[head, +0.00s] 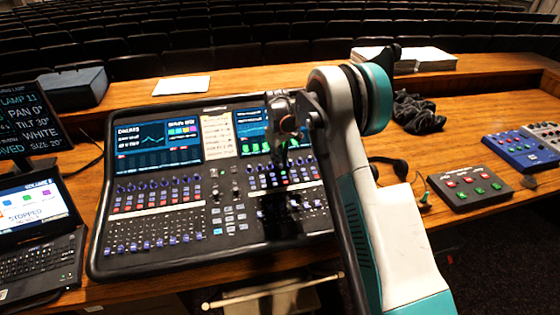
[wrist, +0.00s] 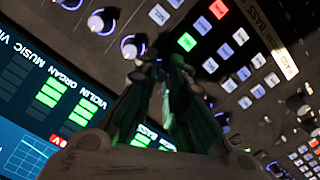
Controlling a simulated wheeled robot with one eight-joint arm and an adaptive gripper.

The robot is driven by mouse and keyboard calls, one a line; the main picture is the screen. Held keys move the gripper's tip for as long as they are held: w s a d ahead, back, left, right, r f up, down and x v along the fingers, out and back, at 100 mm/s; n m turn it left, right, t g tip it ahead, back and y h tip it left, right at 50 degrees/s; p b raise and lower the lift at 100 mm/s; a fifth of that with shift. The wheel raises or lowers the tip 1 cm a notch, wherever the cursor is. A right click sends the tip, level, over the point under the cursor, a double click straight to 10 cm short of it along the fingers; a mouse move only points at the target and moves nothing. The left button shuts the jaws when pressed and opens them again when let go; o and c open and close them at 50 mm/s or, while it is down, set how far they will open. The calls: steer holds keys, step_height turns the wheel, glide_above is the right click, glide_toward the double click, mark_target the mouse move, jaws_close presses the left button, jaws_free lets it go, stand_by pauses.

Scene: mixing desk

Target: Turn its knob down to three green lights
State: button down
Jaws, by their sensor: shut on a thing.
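The mixing desk (head: 160,262) lies on the wooden table, with two screens above rows of knobs and buttons. My gripper (head: 281,163) is over its right half, at the right screen's lower edge. In the wrist view my gripper (wrist: 163,72) is shut on a knob that its fingers hide. Two free knobs (wrist: 132,46) with blue-white rings stand beside it in the same row. The screen (wrist: 30,95) there shows columns marked VIOLIN, ORGAN and MUSIC, with lit green bars under some. A BASS label shows partly behind my fingers; its lights are mostly hidden.
A laptop (head: 38,225) and a dark monitor (head: 30,122) stand at the left. A button box (head: 468,190), a blue mixer (head: 522,150) and a dark bundle (head: 418,112) lie at the right. A headset lies near my arm. Papers (head: 181,86) lie behind the desk.

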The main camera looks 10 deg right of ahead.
steer(key=shift+n, duration=0.6)
steer(key=c, duration=1.9)
jaws_free()
steer(key=shift+m, duration=0.3)
